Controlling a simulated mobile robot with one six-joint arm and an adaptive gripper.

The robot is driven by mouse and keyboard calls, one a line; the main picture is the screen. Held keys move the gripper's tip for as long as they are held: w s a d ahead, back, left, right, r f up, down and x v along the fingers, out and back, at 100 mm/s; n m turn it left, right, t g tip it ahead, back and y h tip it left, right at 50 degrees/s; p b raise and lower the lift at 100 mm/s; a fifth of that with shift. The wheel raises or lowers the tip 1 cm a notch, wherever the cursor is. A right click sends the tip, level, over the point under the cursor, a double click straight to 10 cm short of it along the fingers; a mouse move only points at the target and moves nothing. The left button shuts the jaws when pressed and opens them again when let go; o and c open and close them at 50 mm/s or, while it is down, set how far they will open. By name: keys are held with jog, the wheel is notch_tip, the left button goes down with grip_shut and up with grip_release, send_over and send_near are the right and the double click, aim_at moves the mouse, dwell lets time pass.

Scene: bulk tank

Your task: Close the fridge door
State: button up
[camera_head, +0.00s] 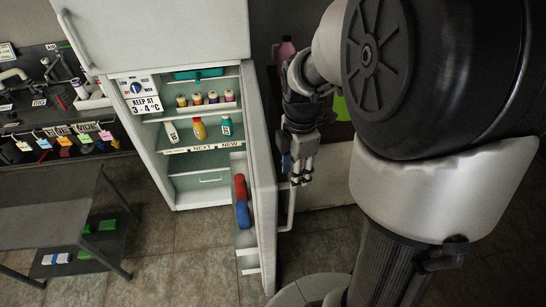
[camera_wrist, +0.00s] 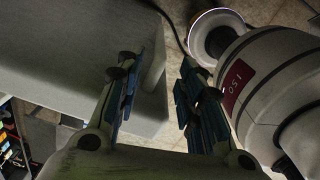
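The white fridge (camera_head: 181,187) stands at the centre left in the head view with its lower door (camera_head: 263,180) swung wide open towards me. The door is seen nearly edge-on, with its shelf side facing left. Red and blue items sit in the door rack. The door handle (camera_head: 290,212) shows on the door's outer side. My gripper (camera_head: 297,172) is right of the door, on its outer side, close to the handle. Whether it touches the door is unclear. In the wrist view my gripper (camera_wrist: 158,65) has its fingers apart with nothing held between them.
The upper fridge door (camera_head: 160,35) is shut. A grey table (camera_head: 50,205) stands at left, with a workbench (camera_head: 40,60) behind it. Bottles and small jars stand on the fridge shelves. The floor (camera_head: 190,255) in front of the fridge is clear.

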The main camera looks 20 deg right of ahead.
aim_at(293, 193)
notch_tip(293, 193, down, 10)
jog(key=b, duration=0.2)
jog(key=shift+b, duration=0.35)
jog(key=shift+r, duration=0.1)
grip_shut()
dwell(0.4)
